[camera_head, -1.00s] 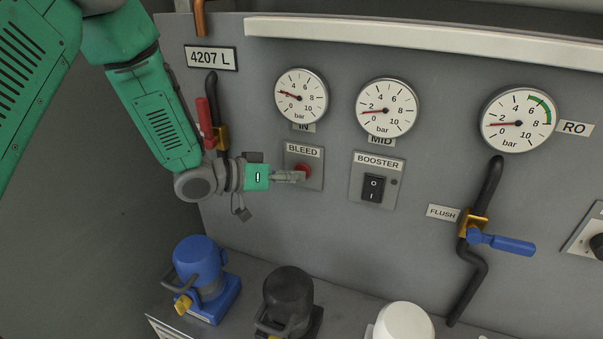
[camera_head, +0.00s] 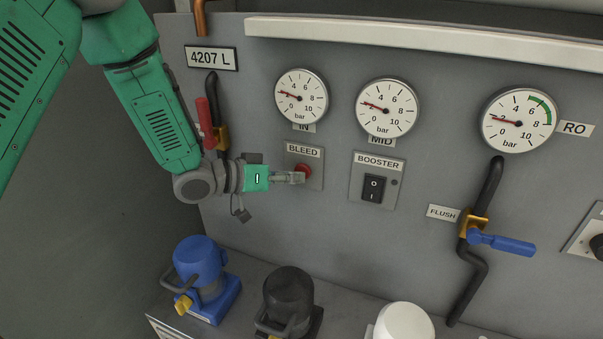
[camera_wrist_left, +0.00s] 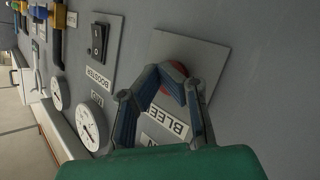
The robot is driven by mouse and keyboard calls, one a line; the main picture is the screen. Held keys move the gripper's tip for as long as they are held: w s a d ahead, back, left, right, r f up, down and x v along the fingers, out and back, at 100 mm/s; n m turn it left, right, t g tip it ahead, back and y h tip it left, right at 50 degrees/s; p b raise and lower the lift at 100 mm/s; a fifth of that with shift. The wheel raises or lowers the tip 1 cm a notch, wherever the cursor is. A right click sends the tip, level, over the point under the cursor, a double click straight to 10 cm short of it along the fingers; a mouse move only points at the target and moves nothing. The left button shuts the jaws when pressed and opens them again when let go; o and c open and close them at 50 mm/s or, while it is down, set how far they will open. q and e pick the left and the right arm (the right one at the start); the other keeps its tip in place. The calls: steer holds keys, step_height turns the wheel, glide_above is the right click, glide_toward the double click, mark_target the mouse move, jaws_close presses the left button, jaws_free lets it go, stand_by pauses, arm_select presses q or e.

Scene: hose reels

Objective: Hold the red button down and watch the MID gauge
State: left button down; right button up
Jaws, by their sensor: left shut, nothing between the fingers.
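The red button (camera_head: 304,169) sits on the BLEED plate (camera_head: 316,178). My left gripper (camera_head: 301,177) is shut and empty, with its fingertips against the button as far as I can see. In the left wrist view the fingertips (camera_wrist_left: 172,82) meet over the button (camera_wrist_left: 179,68) and partly cover it; how deep it is pressed cannot be told. The MID gauge (camera_head: 388,118) stands right of and above the button, its red needle near or slightly above 2 bar. It also shows in the left wrist view (camera_wrist_left: 91,127). My right gripper is not in view.
The IN gauge (camera_head: 303,107) reads a little above 2, and the RO gauge (camera_head: 518,134) about 2. A BOOSTER switch (camera_head: 373,188) is right of the button. A red-handled valve (camera_head: 204,122) is close to my left wrist. Blue (camera_head: 201,262), dark and white units stand below.

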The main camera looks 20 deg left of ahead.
arm_select(q)
steer(key=shift+s+d, duration=0.25)
steer(key=shift+s, duration=0.6)
steer(key=s+p, duration=0.1)
steer(key=s, duration=0.4)
steer(key=shift+d, duration=0.15)
stand_by(0.3)
